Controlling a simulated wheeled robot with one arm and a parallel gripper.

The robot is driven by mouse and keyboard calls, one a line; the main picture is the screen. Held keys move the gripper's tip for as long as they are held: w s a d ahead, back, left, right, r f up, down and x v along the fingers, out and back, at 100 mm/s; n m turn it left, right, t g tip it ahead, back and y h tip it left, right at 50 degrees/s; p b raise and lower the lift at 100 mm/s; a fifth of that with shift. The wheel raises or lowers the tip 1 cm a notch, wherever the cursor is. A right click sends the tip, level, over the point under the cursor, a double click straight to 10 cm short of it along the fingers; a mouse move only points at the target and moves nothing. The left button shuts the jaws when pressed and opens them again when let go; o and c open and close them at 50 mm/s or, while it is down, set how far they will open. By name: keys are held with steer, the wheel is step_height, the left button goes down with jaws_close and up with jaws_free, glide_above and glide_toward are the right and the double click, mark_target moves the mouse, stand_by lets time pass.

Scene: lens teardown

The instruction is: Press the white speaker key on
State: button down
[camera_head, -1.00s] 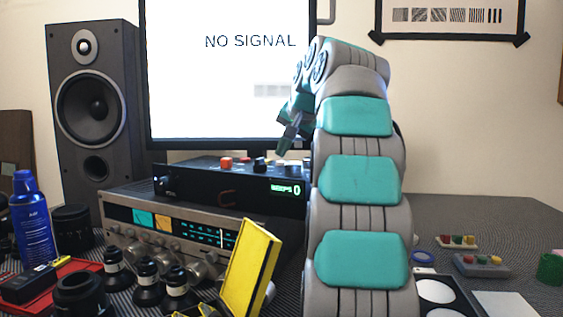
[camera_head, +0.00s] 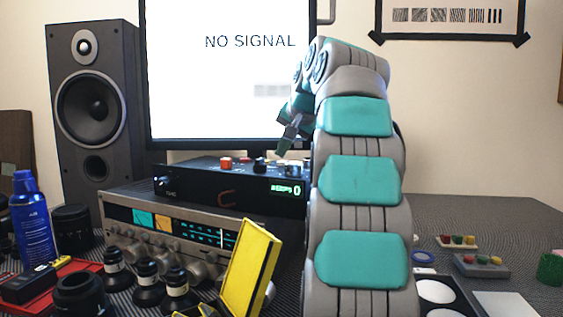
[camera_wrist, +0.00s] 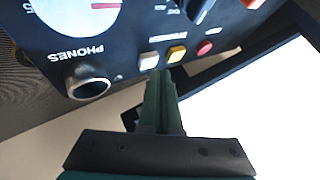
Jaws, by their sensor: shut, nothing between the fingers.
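The white key (camera_wrist: 148,62) sits on the dark panel of the black unit (camera_head: 215,182), in a row with a yellow key (camera_wrist: 176,55) and a red key (camera_wrist: 205,48). In the wrist view my gripper (camera_wrist: 158,74) is shut and empty, its green fingertips right by the lower edge of the white key, slightly toward the yellow one. I cannot tell whether they touch it. In the head view my gripper (camera_head: 282,151) hangs over the unit's top, in front of the monitor. The white key cannot be made out there.
A PHONES socket (camera_wrist: 90,87) and a round meter (camera_wrist: 75,12) lie beside the keys. A red knob (camera_head: 226,163) stands on the unit. The monitor (camera_head: 220,75) rises close behind.

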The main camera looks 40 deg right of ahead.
mark_target(283, 162)
stand_by(0.4)
steer(key=shift+f, duration=0.45)
steer(key=shift+r, duration=0.1)
steer(key=shift+r+p, duration=0.35)
steer(key=shift+p, duration=0.05)
steer(key=shift+r, duration=0.1)
step_height(283, 162, up, 4)
steer(key=p, duration=0.4)
steer(key=shift+r, duration=0.15)
steer(key=shift+w+r, duration=0.1)
steer(key=shift+r, duration=0.65)
stand_by(1.9)
